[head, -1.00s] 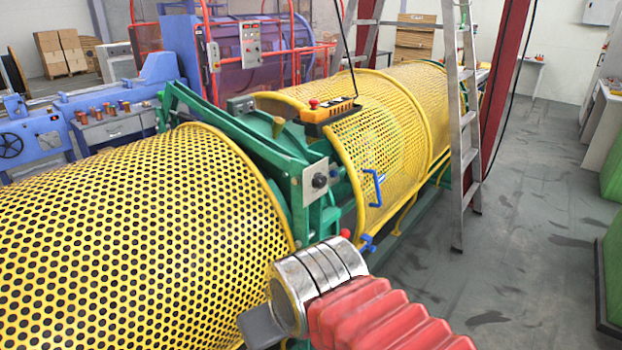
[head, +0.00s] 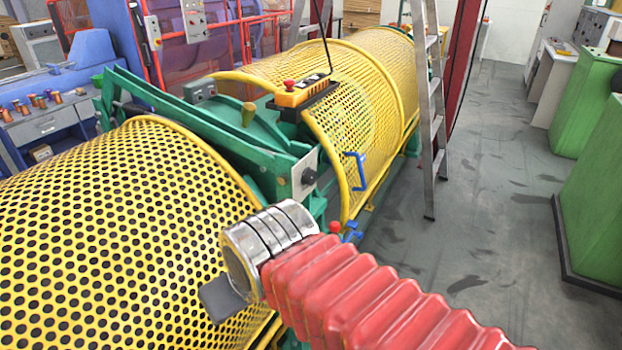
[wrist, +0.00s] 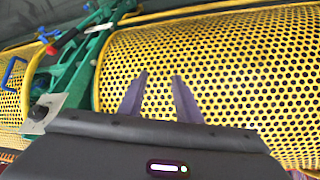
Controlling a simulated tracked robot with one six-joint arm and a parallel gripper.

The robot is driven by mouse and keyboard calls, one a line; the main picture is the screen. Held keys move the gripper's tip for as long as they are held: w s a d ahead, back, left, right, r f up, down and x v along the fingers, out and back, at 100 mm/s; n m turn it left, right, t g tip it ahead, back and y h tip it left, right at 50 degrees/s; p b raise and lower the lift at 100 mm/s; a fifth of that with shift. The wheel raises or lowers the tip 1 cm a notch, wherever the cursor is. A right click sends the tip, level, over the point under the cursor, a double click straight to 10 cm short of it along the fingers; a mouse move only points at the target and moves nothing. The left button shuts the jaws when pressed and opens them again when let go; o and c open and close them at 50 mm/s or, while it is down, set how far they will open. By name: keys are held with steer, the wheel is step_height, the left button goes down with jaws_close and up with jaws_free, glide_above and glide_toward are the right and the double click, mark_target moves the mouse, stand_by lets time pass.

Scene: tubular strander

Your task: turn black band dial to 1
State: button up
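The black dial (head: 309,176) is a small dark knob on a pale square plate (head: 299,187), fixed to the green frame between the two yellow mesh guards.
A blue handle (head: 357,171) sits on the far guard (head: 290,75). The near guard (head: 110,215) fills the left. A ladder (head: 430,120) stands to the right, with clear floor beyond.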

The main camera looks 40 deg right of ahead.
steer(key=shift+o, duration=0.5)
steer(key=shift+o, duration=1.9)
steer(key=shift+d+f+m+g, duration=0.35)
steer(key=shift+f+m, duration=0.1)
steer(key=shift+m, duration=0.15)
steer(key=w+d+f+m+t+y, duration=0.1)
steer(key=w+d+m+t+y, duration=0.15)
steer(key=d+m+y, duration=0.5)
steer(key=w+d+f+m+t+y, duration=0.15)
steer(key=w+d+m, duration=0.25)
steer(key=d+m, duration=0.75)
steer(key=s+d+r+m+t+h, duration=0.1)
steer(key=s+d+m+t+h, duration=0.1)
steer(key=d+m+t, duration=0.2)
steer(key=s+d+r+m+t+h, duration=0.1)
steer(key=d+m+t, duration=0.3)
steer(key=d+m, duration=0.5)
steer(key=d+r+h, duration=0.1)
steer(key=d, duration=0.2)
steer(key=shift+s+m, duration=0.4)
